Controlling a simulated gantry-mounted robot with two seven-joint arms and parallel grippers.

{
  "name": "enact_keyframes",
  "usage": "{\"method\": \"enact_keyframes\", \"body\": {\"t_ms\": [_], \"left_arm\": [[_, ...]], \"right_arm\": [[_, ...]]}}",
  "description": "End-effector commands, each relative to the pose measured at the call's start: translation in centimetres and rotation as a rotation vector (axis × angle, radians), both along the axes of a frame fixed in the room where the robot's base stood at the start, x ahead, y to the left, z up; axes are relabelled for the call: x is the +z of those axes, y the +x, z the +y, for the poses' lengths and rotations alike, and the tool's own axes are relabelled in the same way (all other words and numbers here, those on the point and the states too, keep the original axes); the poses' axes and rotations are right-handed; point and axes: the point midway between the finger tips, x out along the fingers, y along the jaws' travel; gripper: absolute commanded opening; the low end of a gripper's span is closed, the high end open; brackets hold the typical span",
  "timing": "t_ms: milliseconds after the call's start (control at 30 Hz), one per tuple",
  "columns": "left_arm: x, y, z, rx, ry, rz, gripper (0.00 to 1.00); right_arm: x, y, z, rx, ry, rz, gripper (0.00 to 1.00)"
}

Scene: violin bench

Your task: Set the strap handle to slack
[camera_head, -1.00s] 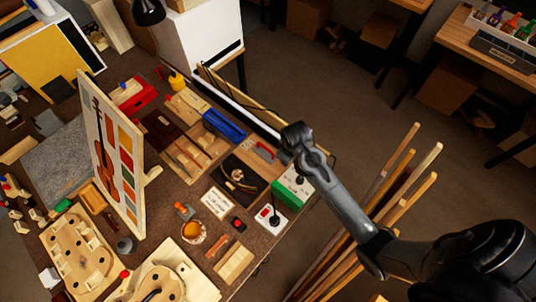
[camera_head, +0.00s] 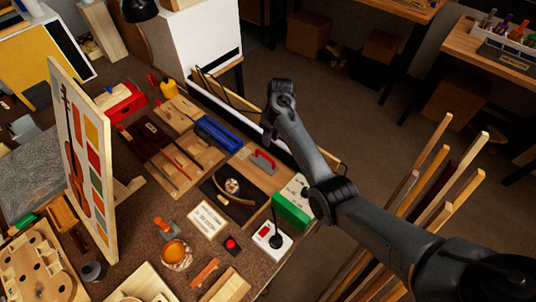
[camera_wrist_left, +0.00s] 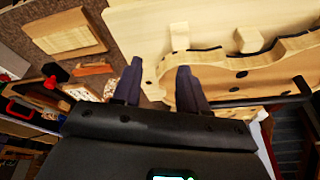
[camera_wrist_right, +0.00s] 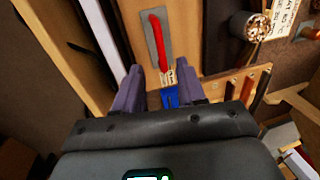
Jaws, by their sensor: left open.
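A red bar handle (camera_head: 263,161) lies on a grey metal plate on a wooden board near the bench's far edge; I take it as the strap handle. In the right wrist view the red handle (camera_wrist_right: 157,42) runs lengthwise beyond my fingers, beside a small lettered label I cannot read. My right gripper (camera_wrist_right: 160,88) is open and empty, apart from the handle; in the head view it (camera_head: 268,133) hangs just behind the handle. My left gripper (camera_wrist_left: 158,80) is open and empty near a pale violin-shaped wooden form (camera_wrist_left: 245,72); it is outside the head view.
A blue tool (camera_head: 217,134) lies left of the red handle. A black board (camera_head: 232,198), a green box (camera_head: 291,208) and a white switch box (camera_head: 271,240) stand nearer. A painted violin panel (camera_head: 87,170) rises at left. Wooden sticks (camera_head: 440,180) stand right of the bench.

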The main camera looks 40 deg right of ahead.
Motion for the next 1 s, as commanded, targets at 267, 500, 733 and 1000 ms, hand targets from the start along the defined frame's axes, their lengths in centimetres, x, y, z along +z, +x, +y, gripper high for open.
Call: {"method": "enact_keyframes", "body": {"t_ms": [267,500,733,1000], "left_arm": [[-1.1,0.0,-0.1,0.003,-0.004,0.000,0.43],[-1.7,0.0,-0.3,0.008,-0.013,0.001,0.43],[-1.8,0.0,-0.3,0.009,-0.014,0.001,0.43],[-1.9,0.0,-0.2,0.005,-0.008,0.002,0.43]], "right_arm": [[-4.8,-0.3,0.9,-0.001,0.001,0.002,0.40],[-7.4,-0.3,1.5,0.000,0.000,0.001,0.40],[-8.1,-0.4,1.6,0.000,-0.001,0.000,0.40],[-8.1,-0.4,1.6,-0.001,-0.001,0.000,0.34]]}}
